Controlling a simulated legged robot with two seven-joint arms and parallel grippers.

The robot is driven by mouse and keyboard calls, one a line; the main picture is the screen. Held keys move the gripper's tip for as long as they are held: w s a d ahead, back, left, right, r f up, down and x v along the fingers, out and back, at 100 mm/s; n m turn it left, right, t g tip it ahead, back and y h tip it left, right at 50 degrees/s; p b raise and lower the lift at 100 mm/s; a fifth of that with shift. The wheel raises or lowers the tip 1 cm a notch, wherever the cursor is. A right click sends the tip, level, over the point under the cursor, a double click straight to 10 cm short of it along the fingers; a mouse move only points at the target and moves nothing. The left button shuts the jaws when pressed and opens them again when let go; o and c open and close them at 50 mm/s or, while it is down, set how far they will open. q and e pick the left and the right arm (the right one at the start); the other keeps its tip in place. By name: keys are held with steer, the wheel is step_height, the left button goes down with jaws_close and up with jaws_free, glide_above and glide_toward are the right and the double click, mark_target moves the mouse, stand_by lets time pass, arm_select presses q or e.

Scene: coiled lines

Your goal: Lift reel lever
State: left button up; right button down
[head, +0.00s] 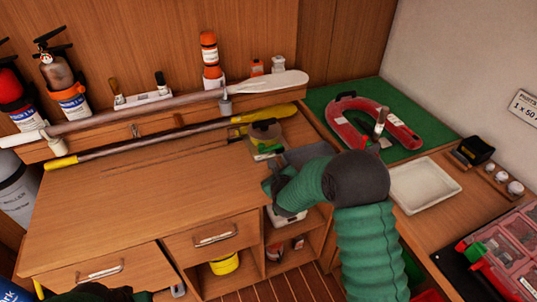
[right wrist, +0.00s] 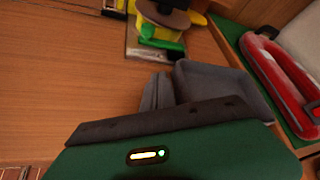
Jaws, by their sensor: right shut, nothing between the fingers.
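A small reel-like object (head: 266,139) with a rounded grey-brown top, yellow parts and a green base sits at the right end of the desk. It also shows at the top of the right wrist view (right wrist: 160,25), cut by the frame edge. A bright green part (right wrist: 162,42) on its near side may be the lever; I cannot tell for sure. My right gripper (head: 303,156) is shut and empty, just to the near right of the reel. Its grey fingers (right wrist: 172,88) show apart from the reel in the wrist view. My left gripper is out of view.
A red horseshoe-shaped object (head: 402,130) rests on a green mat (head: 322,100) to the right, near a white tray (head: 425,185). The desk's middle is clear.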

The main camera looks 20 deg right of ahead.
mark_target(266, 151)
steer(key=x, duration=0.3)
steer(key=shift+w+f, duration=0.2)
steer(key=shift+w, duration=0.2)
steer(key=w+a+r, duration=0.1)
steer(key=w+a+r+p, duration=0.1)
steer(key=w, duration=0.1)
steer(key=shift+w+r, duration=0.15)
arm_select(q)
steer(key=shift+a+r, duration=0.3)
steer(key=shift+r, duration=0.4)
arm_select(e)
steer(key=shift+d, duration=0.1)
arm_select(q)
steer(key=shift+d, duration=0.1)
arm_select(e)
steer(key=shift+d, duration=0.15)
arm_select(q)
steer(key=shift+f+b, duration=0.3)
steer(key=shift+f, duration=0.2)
arm_select(e)
steer(key=shift+r, duration=0.15)
